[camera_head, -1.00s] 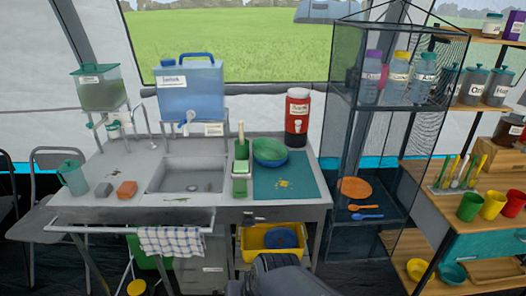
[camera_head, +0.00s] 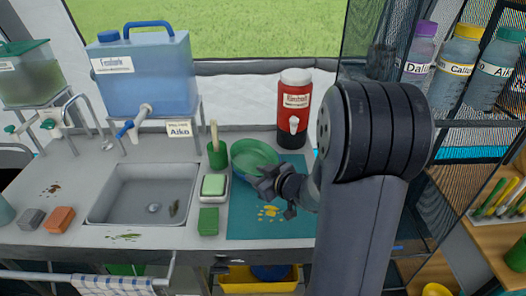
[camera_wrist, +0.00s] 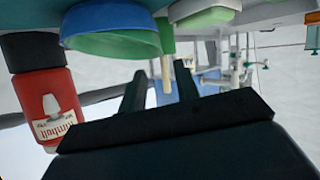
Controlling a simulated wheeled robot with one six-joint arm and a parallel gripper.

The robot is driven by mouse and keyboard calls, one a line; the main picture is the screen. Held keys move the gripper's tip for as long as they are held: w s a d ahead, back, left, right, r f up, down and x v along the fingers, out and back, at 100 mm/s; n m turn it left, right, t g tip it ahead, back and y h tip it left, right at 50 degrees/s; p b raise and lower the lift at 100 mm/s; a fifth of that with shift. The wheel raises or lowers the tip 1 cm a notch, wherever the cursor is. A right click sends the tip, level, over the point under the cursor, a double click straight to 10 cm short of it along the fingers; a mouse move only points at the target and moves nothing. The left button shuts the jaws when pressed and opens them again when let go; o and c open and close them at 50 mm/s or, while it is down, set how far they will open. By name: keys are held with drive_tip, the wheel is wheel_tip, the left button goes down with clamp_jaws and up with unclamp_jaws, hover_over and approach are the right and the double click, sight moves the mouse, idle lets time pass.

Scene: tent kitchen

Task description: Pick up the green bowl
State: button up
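The green bowl (camera_head: 254,153) sits at the back of the teal mat (camera_head: 250,226), stacked in a blue bowl that shows as a blue edge below it. The wrist view is upside down; it shows the green bowl (camera_wrist: 92,17) and the blue bowl (camera_wrist: 112,43) at the upper left. My gripper (camera_head: 272,190) is at the bowls' front right side in the head view, covering part of the rim. In the wrist view my gripper (camera_wrist: 160,76) has its two fingers apart with nothing between them. Whether a finger touches the bowl I cannot tell.
A red drink dispenser (camera_head: 294,108) stands behind the bowls. A green cup (camera_head: 217,155) with a handle in it, a soap tray (camera_head: 214,187) and the sink (camera_head: 150,192) are to the left. Yellow crumbs (camera_head: 269,211) lie on the mat. A mesh shelf with bottles stands at the right.

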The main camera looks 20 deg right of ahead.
drive_tip(key=x, duration=0.4)
drive_tip(key=shift+w+a+f, duration=0.1)
drive_tip(key=shift+w+a, duration=0.15)
drive_tip(key=shift+w, duration=0.05)
drive_tip(key=shift+d+x, duration=0.2)
drive_tip(key=shift+x, duration=2.85)
drive_tip(key=shift+w, duration=0.15)
drive_tip(key=shift+c, duration=0.4)
clamp_jaws()
